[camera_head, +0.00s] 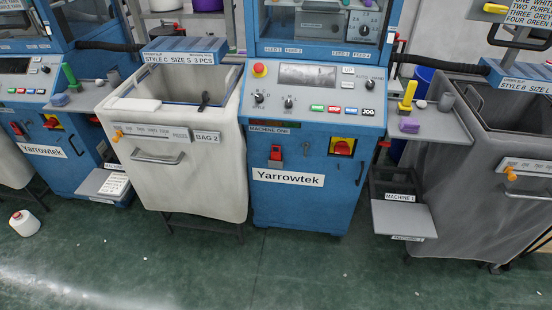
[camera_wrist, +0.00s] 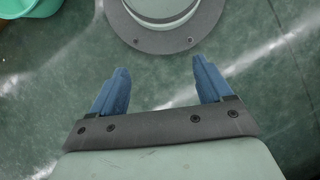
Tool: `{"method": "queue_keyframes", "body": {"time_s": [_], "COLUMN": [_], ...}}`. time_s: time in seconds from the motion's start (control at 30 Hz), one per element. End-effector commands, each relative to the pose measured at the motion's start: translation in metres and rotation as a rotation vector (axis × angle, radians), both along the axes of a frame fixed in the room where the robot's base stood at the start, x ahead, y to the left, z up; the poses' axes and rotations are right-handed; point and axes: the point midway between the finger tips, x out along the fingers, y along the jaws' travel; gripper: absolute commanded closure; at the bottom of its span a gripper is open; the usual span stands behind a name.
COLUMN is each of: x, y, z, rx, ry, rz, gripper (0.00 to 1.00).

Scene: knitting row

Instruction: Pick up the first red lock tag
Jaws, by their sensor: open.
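A small red tag-like piece (camera_head: 276,154) hangs on the blue front of the middle machine, left of a yellow switch plate with a red knob (camera_head: 342,147). A similar red piece (camera_head: 18,129) shows on the left machine's front. A smaller red piece (camera_head: 384,144) is by the right shelf; I cannot tell whether it is a tag. My gripper (camera_wrist: 160,80) is open and empty in the wrist view, its two blue fingers wide apart above the green floor. My gripper does not show in the head view, and no red piece shows in the wrist view.
A white bag bin (camera_head: 190,185) stands left of the middle machine, a grey bin (camera_head: 470,190) to the right. A low grey step (camera_head: 403,218) and a side shelf (camera_head: 440,128) jut out at right. The front floor is mostly clear.

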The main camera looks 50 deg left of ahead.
Motion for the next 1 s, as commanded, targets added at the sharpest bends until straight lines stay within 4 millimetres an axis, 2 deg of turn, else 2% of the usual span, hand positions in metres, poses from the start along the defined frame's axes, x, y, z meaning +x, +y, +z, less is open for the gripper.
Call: {"method": "queue_keyframes", "body": {"time_s": [0.03, 0.33, 0.57, 0.77, 0.87, 1.0], "x": [0.005, 0.023, 0.025, 0.018, 0.012, -0.002], "y": [0.012, 0.085, 0.155, 0.229, 0.273, 0.343], "z": [0.000, 0.003, 0.006, 0.010, 0.012, 0.016], "rx": [0.004, 0.039, 0.088, 0.162, 0.218, 0.323], "ry": [-0.011, -0.068, -0.100, -0.130, -0.155, -0.199], "rz": [0.037, 0.221, 0.346, 0.439, 0.480, 0.525], "gripper": [0.21, 0.21, 0.21, 0.21, 0.21, 0.21]}}
